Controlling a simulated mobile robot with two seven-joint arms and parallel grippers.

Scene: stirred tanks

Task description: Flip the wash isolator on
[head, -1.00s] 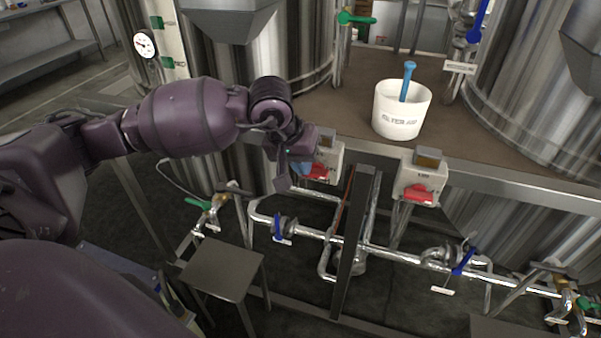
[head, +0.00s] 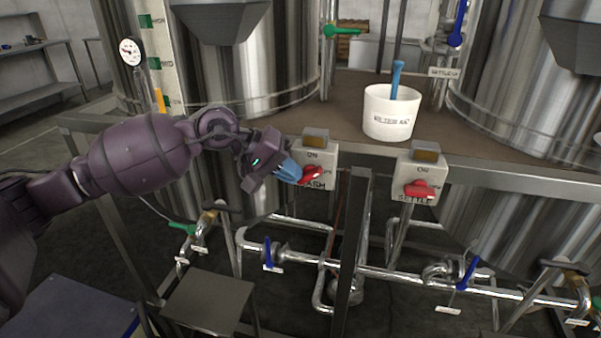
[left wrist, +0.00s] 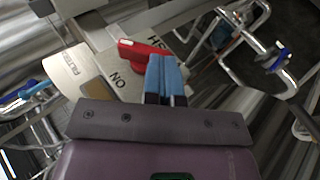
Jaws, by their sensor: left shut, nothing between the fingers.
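The wash isolator is a pale box (head: 319,156) on the platform's front rail, marked ON above and a partly hidden "ASH" below. Its red handle (head: 312,175) slants up to the right, not pointing straight at ON. My left gripper (head: 296,173) is shut and empty, with its blue fingertips at the handle's left end. In the left wrist view, the closed blue fingers (left wrist: 160,62) lie against or just beside the red handle (left wrist: 143,50); I cannot tell whether they touch. My right gripper is out of view.
A second isolator box (head: 420,170) with a red handle stands to the right. A white filter aid tub (head: 390,113) with a blue scoop is on the platform above. Pipes with blue valve levers (head: 267,252) and a grey step (head: 207,300) are below.

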